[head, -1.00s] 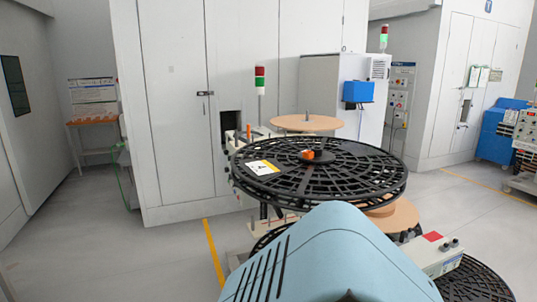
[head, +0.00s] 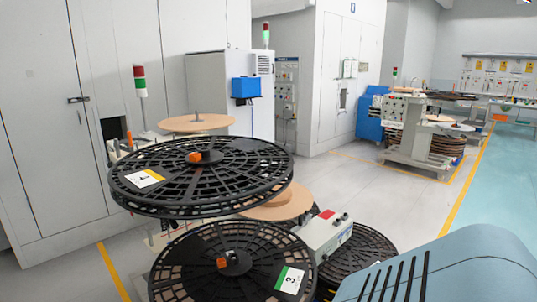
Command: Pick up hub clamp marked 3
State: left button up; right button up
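A black slotted reel (head: 180,270) with a green-and-white label (head: 289,280) reading 3 lies low at the bottom of the head view. A small hub clamp (head: 232,262) with an orange part sits at its centre; I cannot read a mark on the clamp itself. Above and behind it is a larger black reel (head: 240,172) with a yellow-and-white label (head: 144,179); its number is hard to read. An orange-topped clamp (head: 196,157) sits on that reel's hub. Neither of my grippers is in view.
A control box (head: 325,235) with a red patch stands right of the reels, with another dark reel (head: 362,252) beside it. Tan discs (head: 197,123) are on the station behind. Grey cabinets (head: 50,130) stand at left. Open floor (head: 390,205) extends right toward another station (head: 415,140).

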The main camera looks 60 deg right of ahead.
aim_at(207, 157)
jog(key=z, duration=1.55)
